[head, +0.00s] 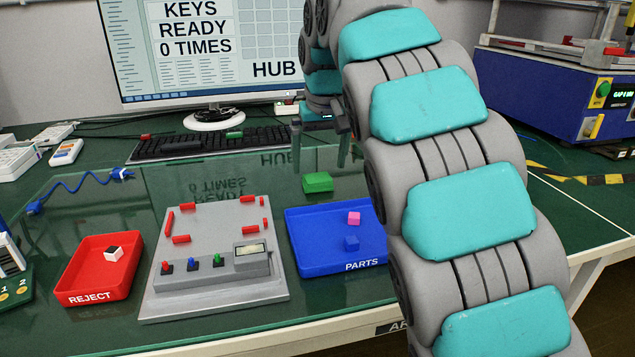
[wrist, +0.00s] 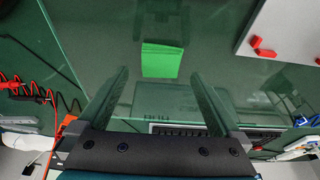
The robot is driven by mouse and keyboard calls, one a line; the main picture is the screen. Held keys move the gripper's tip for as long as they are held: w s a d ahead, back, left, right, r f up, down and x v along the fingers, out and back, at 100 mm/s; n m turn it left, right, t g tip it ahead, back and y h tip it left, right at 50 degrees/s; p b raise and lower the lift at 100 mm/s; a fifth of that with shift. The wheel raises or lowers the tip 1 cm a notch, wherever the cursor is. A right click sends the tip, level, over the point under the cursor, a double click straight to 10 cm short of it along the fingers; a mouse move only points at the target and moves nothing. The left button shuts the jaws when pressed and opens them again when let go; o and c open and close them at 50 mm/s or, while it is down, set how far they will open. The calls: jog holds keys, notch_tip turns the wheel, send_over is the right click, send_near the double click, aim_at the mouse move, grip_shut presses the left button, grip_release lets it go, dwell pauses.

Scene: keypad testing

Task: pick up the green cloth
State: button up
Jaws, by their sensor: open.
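The green cloth (head: 317,182) is a small folded block lying on the glassy green table top, just behind the blue PARTS tray. In the wrist view the cloth (wrist: 162,60) lies beyond my fingertips, roughly centred between the lines of the two fingers.
The blue PARTS tray (head: 304,263) holds a pink and a blue cube. Left of it are the grey test fixture (head: 215,292) with red clamps and the red REJECT tray (head: 82,298). A keyboard (head: 207,143) and monitor (head: 205,45) stand behind. Table around the cloth is clear.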

aim_at(317, 178)
jog(key=shift+x, duration=2)
jog(key=shift+s, duration=0.1)
jog(key=shift+c, duration=0.2)
jog(key=c, duration=1.2)
